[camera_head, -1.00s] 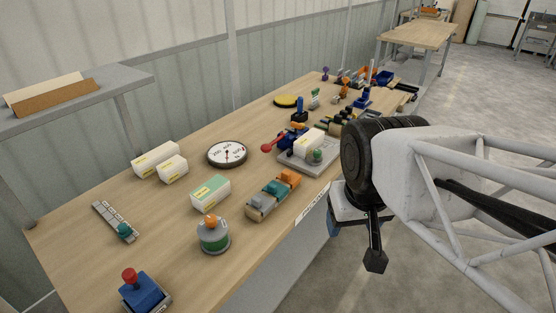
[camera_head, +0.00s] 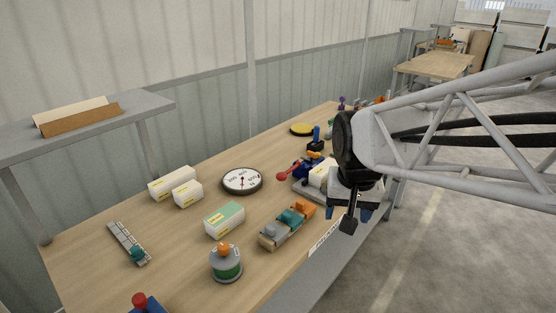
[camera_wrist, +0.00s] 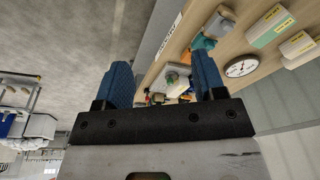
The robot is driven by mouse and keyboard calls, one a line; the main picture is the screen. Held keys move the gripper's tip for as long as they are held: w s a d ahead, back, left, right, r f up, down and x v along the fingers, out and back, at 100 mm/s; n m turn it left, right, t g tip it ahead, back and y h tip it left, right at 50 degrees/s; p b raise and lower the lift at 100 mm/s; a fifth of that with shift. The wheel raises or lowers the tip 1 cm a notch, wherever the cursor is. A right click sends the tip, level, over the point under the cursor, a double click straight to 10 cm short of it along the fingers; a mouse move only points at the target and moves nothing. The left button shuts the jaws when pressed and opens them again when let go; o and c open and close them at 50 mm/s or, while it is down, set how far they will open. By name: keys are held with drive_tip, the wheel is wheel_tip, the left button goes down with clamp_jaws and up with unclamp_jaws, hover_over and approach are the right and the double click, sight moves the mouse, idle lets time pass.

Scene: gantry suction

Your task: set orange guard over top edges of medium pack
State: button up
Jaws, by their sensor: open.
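Cream packs of differing size stand on the bench: a longer one (camera_head: 171,183), a small one (camera_head: 188,194), and a green-topped one (camera_head: 224,220). I cannot tell for certain which is the medium pack. My gripper (camera_head: 348,212) is open and empty, right of the holder, near the bench's front edge. Its blue fingers (camera_wrist: 163,72) are apart in the wrist view; the holder's pieces show beyond them.
A dial (camera_head: 242,181) lies mid-bench. A grey tray with a pack is partly hidden behind my gripper. A shelf (camera_head: 135,107) at left holds a brown strip (camera_head: 80,122). Bare wood lies left of the green-topped pack.

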drive_tip(key=w+f+m, duration=0.2)
drive_tip(key=w+f, duration=0.1)
drive_tip(key=w, duration=0.8)
drive_tip(key=m+g, duration=0.2)
drive_tip(key=m, duration=0.3)
hover_over(301, 202)
wheel_tip(301, 202, down, 14)
drive_tip(key=shift+f, duration=0.25)
drive_tip(key=shift+f, duration=1.35)
drive_tip(key=shift+w+f, duration=0.1)
drive_tip(key=shift+f, duration=2.45)
